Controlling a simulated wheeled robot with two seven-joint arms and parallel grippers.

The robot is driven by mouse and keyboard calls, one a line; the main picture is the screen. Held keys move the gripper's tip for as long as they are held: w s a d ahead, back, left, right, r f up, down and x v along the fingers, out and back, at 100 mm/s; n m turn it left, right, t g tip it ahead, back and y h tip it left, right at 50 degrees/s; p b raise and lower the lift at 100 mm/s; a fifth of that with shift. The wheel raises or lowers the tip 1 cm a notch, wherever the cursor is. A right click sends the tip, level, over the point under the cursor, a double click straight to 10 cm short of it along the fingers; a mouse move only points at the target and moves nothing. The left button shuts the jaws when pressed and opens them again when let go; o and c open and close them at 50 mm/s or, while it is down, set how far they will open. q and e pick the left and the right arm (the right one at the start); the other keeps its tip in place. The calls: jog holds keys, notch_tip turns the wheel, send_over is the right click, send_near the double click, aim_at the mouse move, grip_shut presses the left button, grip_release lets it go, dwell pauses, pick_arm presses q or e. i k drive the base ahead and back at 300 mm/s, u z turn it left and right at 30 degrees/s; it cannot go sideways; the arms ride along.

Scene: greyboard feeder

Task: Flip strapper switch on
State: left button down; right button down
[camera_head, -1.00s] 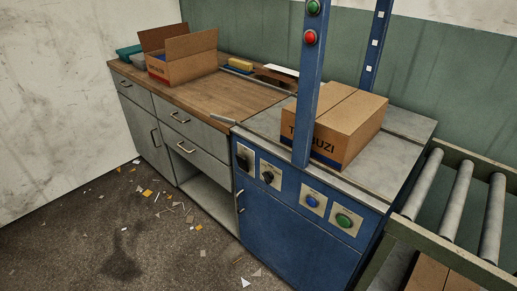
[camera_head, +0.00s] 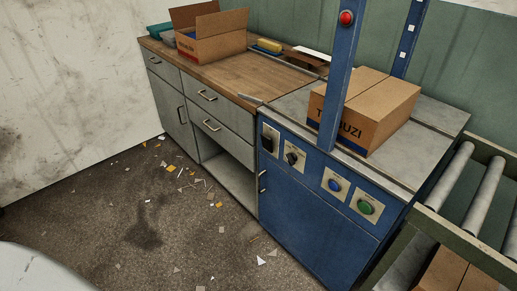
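The blue strapper (camera_head: 310,215) stands right of the wooden-topped counter. Its front panel carries a black switch (camera_head: 268,141) on a pale plate at the far left. Beside it is a black rotary knob (camera_head: 292,158), then a blue button (camera_head: 334,185) and a green button (camera_head: 366,207). The switch's setting is too small to tell. A red button (camera_head: 347,17) sits high on the blue post. A closed cardboard box (camera_head: 378,105) lies on the strapper's top, partly behind the post. Neither of my grippers shows in the view.
The wooden counter (camera_head: 225,80) holds an open cardboard box (camera_head: 215,46), teal bins (camera_head: 160,32) and a yellow item (camera_head: 268,45). A roller conveyor (camera_head: 475,190) is at the right, with a box (camera_head: 445,270) below. The floor before the cabinets is open, with scattered scraps.

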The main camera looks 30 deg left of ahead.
aim_at(267, 142)
jog(key=k, duration=1.3)
jog(key=u, duration=0.3)
jog(key=i, duration=0.45)
jog(key=u, duration=0.65)
jog(key=i, duration=0.95)
jog(key=z, duration=0.45)
jog(key=i, duration=0.65)
jog(key=z, duration=0.5)
